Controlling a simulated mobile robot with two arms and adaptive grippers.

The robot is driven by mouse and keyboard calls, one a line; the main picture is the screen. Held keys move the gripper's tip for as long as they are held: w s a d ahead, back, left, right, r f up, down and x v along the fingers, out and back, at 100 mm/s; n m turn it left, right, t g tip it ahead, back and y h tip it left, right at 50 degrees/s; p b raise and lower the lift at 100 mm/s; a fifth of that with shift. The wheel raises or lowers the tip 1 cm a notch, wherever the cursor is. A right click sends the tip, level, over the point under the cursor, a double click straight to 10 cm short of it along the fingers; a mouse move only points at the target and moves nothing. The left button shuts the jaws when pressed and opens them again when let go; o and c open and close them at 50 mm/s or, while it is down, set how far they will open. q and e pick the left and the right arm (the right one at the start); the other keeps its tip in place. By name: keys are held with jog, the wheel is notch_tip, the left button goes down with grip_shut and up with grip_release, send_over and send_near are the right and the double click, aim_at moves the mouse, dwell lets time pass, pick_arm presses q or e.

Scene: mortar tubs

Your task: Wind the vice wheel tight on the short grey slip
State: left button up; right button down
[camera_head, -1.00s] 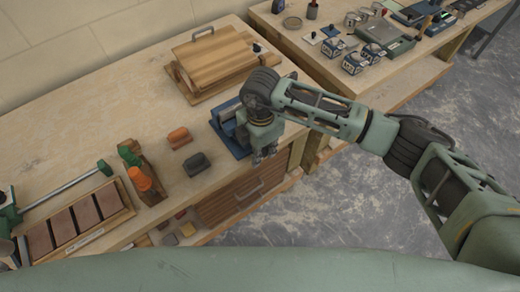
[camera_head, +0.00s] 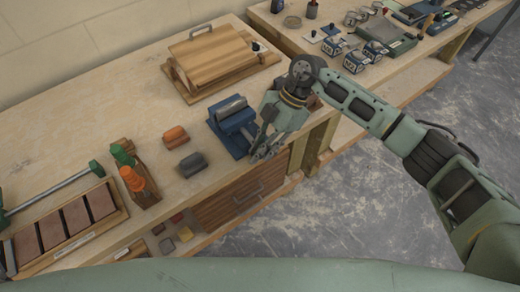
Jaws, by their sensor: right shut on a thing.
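The blue vice (camera_head: 228,136) stands near the front edge of the wooden bench. A grey piece (camera_head: 231,106) shows along the top of its jaws; I cannot tell for sure whether it is the short slip or part of the jaws. My right gripper (camera_head: 262,154) is at the vice's front side, past the bench edge, with its fingers pointing down and left. It is shut on the vice wheel, which its fingers mostly hide. My left gripper is not in view.
A dark grey block (camera_head: 192,164) and an orange block (camera_head: 175,138) lie left of the vice. Orange- and green-handled tools (camera_head: 133,178) stand further left, by a tray of brown slabs (camera_head: 122,214).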

dwell(0.3)
jog(key=c, duration=1.6)
grip_release()
jog(key=shift+d, duration=0.1)
jog(key=v, duration=1.2)
jog(key=shift+w+d+f, duration=0.15)
jog(key=shift+f, duration=0.05)
